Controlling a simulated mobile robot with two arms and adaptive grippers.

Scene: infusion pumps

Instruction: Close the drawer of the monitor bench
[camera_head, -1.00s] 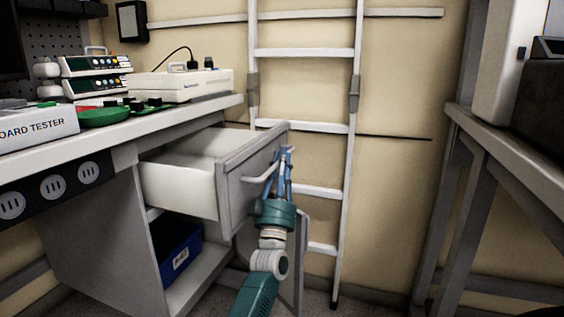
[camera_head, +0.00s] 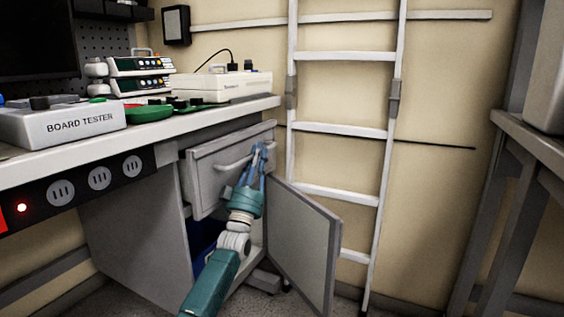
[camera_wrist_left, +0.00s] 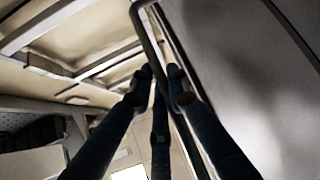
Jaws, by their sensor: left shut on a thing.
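In the left wrist view the dark fingers (camera_wrist_left: 160,78) meet at the bar handle (camera_wrist_left: 150,40), beside the drawer front (camera_wrist_left: 235,70). My right gripper is out of view.
An open cabinet door (camera_head: 303,240) hangs below and right of the drawer. A ladder (camera_head: 342,130) leans on the wall behind. A board tester (camera_head: 70,124) and pumps (camera_head: 140,75) stand on the worktop. Another bench (camera_head: 535,145) is at the right.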

